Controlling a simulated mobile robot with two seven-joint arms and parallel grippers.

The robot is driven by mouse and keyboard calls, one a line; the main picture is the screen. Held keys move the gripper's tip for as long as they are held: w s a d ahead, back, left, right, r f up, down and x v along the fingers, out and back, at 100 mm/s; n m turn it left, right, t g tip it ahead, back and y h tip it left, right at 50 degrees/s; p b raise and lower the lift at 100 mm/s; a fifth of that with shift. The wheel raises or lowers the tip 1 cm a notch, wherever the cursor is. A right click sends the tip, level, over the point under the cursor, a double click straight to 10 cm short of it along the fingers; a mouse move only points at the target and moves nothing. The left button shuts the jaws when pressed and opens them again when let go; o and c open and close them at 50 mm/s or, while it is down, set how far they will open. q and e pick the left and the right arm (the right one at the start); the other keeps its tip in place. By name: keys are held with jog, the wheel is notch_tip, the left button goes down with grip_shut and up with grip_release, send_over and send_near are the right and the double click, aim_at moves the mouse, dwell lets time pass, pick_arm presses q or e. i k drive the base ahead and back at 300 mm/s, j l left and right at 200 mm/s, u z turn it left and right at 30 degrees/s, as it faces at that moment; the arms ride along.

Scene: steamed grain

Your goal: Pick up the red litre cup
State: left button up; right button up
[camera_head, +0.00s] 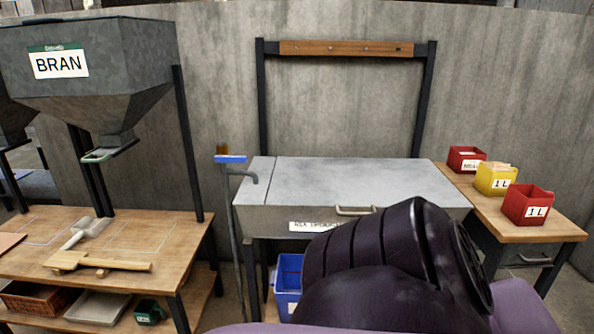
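The red litre cup (523,202), a square open-topped red container marked "1 L", stands upright at the front of the wooden side table (545,233) on the right. A yellow cup (490,178), also marked "1 L", stands just behind it to the left. A second red container (466,155) with a label too small to read surely stands further back and holds something pale. Neither gripper shows. A dark part of my own arm fills the lower middle, left of the side table.
A grey lidded trough (350,180) stands in the middle, its front partly hidden by my arm. A bran hopper (120,60) hangs at left above a workbench (190,230) with a scoop (88,230) and a wooden paddle (115,264). A blue crate (287,280) sits below the trough.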

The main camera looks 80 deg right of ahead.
aim_at(525, 205)
jog(key=z, duration=3.95)
